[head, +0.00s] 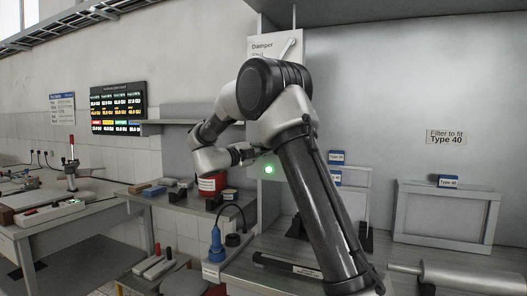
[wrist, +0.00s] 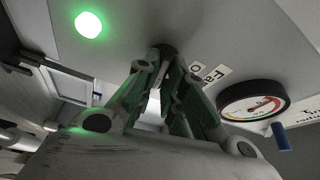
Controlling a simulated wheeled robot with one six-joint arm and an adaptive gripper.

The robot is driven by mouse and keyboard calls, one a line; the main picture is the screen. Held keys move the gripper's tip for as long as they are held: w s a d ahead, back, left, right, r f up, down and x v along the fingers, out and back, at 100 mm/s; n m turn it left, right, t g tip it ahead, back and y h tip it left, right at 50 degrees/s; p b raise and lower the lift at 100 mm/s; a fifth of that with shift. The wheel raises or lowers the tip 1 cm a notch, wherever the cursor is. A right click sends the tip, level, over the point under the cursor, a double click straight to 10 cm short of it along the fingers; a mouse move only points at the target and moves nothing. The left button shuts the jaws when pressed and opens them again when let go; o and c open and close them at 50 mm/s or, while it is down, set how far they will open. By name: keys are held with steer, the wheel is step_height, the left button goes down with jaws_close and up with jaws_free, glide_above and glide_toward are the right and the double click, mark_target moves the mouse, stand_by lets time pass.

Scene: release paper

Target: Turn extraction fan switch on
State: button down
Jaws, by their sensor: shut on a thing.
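My gripper (wrist: 163,62) reaches the grey panel in the wrist view. Its fingers are shut on a small dark switch knob (wrist: 162,48), which they largely cover. A round green lamp (wrist: 88,24) glows on the same panel. In the head view my gripper (head: 258,154) is at the panel edge, partly hidden by my arm, and the green lamp (head: 268,170) glows just below it. The switch is hidden in the head view, and its exact angle is not clear.
A round gauge (wrist: 253,105) sticks out from the panel close to the fingers. In the head view a damper sign (head: 262,47) and lever are above my arm. A red container (head: 211,185) stands on the bench behind. A framed filter (head: 445,212) stands at the right.

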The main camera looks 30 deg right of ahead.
steer(key=shift+d+r+m, duration=0.1)
steer(key=shift+r+m, duration=0.1)
steer(key=shift+m, duration=0.8)
steer(key=shift+g+y, duration=0.3)
steer(key=c, duration=1.5)
jaws_free()
steer(key=shift+f, duration=0.1)
steer(key=v, duration=1.2)
